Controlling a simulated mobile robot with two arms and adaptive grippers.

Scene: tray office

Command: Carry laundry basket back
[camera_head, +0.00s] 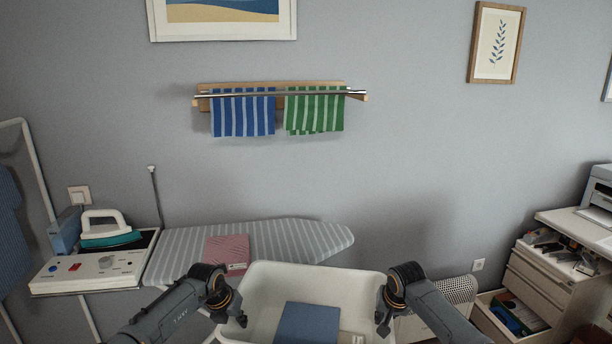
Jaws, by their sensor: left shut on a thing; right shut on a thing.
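A white laundry basket (318,275) is at the bottom centre of the head view, in front of the ironing board. A blue folded cloth (308,324) lies in it. My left gripper (229,318) is shut on the basket's left rim. My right gripper (383,327) is shut on the basket's right rim. The basket hangs level between the two grippers. Its near side is cut off by the bottom edge of the view.
A striped ironing board (300,240) with a pink folded cloth (227,252) stands behind the basket. An iron (108,232) sits at its left end. A drawer cabinet (545,280) with an open lower drawer stands at right. Towels hang on the wall rail (355,94).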

